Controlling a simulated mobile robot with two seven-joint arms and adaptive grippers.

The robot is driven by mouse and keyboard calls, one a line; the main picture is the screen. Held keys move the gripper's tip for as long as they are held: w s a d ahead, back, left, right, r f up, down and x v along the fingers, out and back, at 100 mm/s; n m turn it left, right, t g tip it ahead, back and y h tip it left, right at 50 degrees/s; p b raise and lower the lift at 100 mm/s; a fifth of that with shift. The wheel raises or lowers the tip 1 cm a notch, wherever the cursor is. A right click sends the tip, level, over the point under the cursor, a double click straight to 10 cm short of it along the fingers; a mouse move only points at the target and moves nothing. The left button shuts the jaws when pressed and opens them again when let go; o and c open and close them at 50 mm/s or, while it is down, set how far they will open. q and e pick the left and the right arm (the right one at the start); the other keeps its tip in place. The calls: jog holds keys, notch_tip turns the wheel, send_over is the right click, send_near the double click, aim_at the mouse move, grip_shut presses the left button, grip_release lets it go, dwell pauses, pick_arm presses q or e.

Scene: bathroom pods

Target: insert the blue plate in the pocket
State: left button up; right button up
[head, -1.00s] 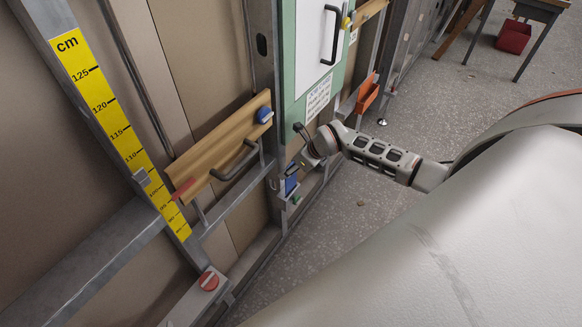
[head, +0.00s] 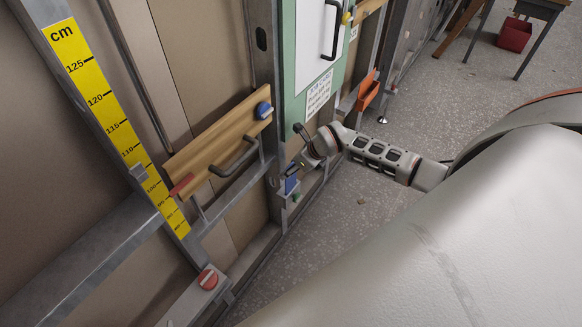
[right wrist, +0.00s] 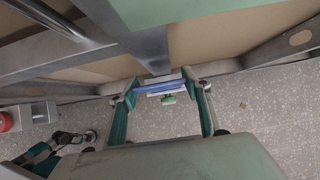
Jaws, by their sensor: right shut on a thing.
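The blue plate (head: 291,185) stands upright at the metal frame, low beside the green panel. In the right wrist view the blue plate (right wrist: 160,87) shows as a thin edge-on strip between the two fingertips. My right gripper (right wrist: 161,86) is shut on it, one finger at each end; it also shows in the head view (head: 297,171). A pale holder (right wrist: 165,78), which looks like the pocket, lies right at the plate. How deep the plate sits in it, I cannot tell.
A wooden rail (head: 217,140) with a dark handle is left of the plate. A green-framed panel (head: 306,75) stands above. A small green piece (right wrist: 168,99) is just below the plate. Metal bars surround the spot; open floor (head: 340,235) lies to the right.

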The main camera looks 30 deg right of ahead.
aim_at(292, 176)
pick_arm(q)
jog(key=shift+s+f+b, duration=0.15)
jog(key=shift+f+b, duration=0.55)
jog(key=shift+f, duration=0.15)
jog(key=shift+s+f+b, duration=0.15)
jog(key=shift+f+b, duration=0.5)
jog(key=shift+f, duration=0.2)
pick_arm(e)
jog(key=shift+w+f, duration=0.1)
jog(key=shift+f, duration=2.05)
jog(key=o, duration=1.3)
jog(key=shift+f, duration=0.1)
jog(key=v, duration=1.2)
